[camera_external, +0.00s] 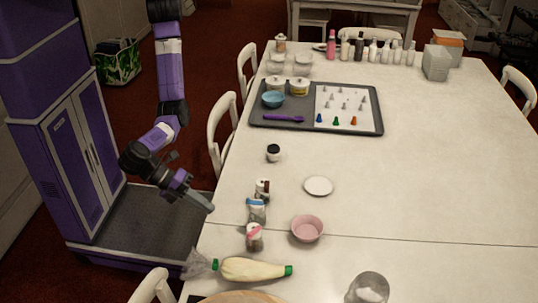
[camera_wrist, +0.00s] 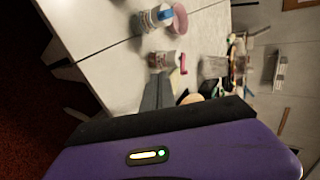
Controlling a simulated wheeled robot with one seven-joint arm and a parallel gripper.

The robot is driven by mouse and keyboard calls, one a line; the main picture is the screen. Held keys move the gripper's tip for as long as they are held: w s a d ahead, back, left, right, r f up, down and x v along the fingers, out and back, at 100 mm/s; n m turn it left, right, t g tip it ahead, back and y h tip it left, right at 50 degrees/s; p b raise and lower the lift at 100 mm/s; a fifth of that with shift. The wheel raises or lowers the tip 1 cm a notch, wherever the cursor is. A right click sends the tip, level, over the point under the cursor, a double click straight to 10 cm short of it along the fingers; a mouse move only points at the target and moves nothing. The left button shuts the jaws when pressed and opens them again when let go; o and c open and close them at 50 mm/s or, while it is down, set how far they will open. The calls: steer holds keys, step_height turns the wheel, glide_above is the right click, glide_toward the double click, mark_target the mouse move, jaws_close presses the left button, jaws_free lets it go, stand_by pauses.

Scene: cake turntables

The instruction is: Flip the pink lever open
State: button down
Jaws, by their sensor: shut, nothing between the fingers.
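A small clear jar (camera_external: 254,242) with a pink lever (camera_external: 255,232) on its lid stands near the table's left edge. In the wrist view, the same jar (camera_wrist: 162,60) lies just past my fingertips, with its pink lever (camera_wrist: 183,63) on the right side of the picture. The lever's exact angle is too small to tell. My gripper (camera_external: 209,208) is shut and empty at the table's left edge, to the left of the jar and apart from it. Its closed fingers (camera_wrist: 156,88) point toward the jar in the wrist view.
A similar jar with a blue lid part (camera_external: 257,208) stands just behind the pink-lever jar. A pink bowl (camera_external: 308,228) is to its right, and a piping bag (camera_external: 250,269) lies in front.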

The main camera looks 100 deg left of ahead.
steer(key=r+m+g+h+p, duration=0.1)
steer(key=r, duration=0.1)
steer(key=r+m+g+h+p, duration=0.1)
steer(key=r+m+h, duration=0.1)
steer(key=shift+w+a+r, duration=0.1)
steer(key=shift+a+r, duration=0.1)
steer(key=shift+r, duration=0.05)
steer(key=p, duration=0.1)
glide_toward(254, 230)
steer(key=w+d+f, duration=0.1)
steer(key=d+f, duration=0.2)
steer(key=f, duration=0.1)
steer(key=shift+w+d+f, duration=0.25)
steer(key=shift+w+d, duration=0.1)
steer(key=shift+w, duration=0.35)
